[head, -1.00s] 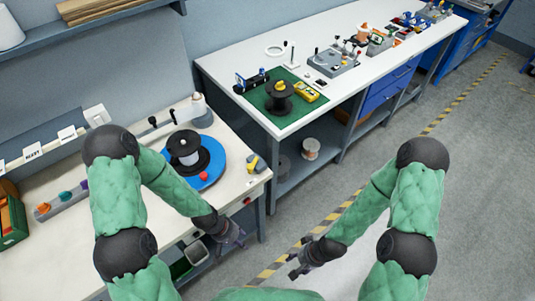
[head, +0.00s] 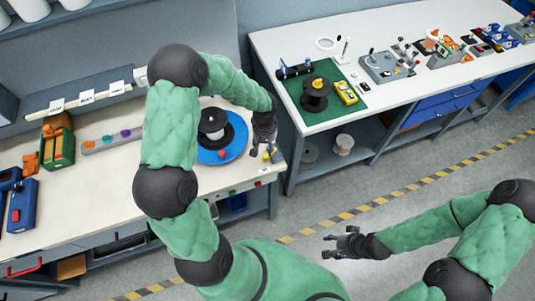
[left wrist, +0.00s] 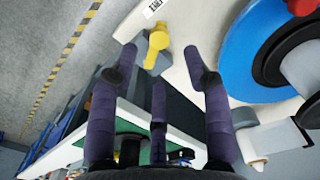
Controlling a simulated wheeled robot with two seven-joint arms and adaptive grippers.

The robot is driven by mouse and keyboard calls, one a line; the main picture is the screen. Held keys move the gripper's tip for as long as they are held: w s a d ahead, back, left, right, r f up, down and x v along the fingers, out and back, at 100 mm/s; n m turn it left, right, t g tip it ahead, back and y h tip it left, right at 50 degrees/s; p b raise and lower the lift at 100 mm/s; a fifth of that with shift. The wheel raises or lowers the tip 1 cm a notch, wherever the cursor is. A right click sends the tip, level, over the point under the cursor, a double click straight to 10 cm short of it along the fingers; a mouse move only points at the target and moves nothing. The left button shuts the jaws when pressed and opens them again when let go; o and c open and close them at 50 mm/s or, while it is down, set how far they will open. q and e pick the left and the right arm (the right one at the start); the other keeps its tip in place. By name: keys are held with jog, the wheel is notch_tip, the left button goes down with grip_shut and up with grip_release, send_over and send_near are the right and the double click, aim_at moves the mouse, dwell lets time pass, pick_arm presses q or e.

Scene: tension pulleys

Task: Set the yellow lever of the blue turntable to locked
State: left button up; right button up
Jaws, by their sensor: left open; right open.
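In the left wrist view the lever (left wrist: 157,42) points up the picture, towards a small white label (left wrist: 152,9) that seems to read FREE. My left gripper (head: 263,147) is open above the lever; its fingers (left wrist: 159,60) are spread either side of it, without visible contact. My right gripper (head: 335,243) is open and empty over the floor.
A red knob (head: 222,154) sits on the turntable. A strip with coloured knobs (head: 110,140) and a green box (head: 60,148) stand further left. The second bench (head: 270,45) carries a green mat (head: 340,103) and several devices. The floor between is clear.

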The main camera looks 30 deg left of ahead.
aim_at(265, 156)
pick_arm(q)
notch_tip(265, 156, down, 7)
jog(key=shift+r, duration=0.1)
jog(key=shift+c, duration=0.3)
grip_shut()
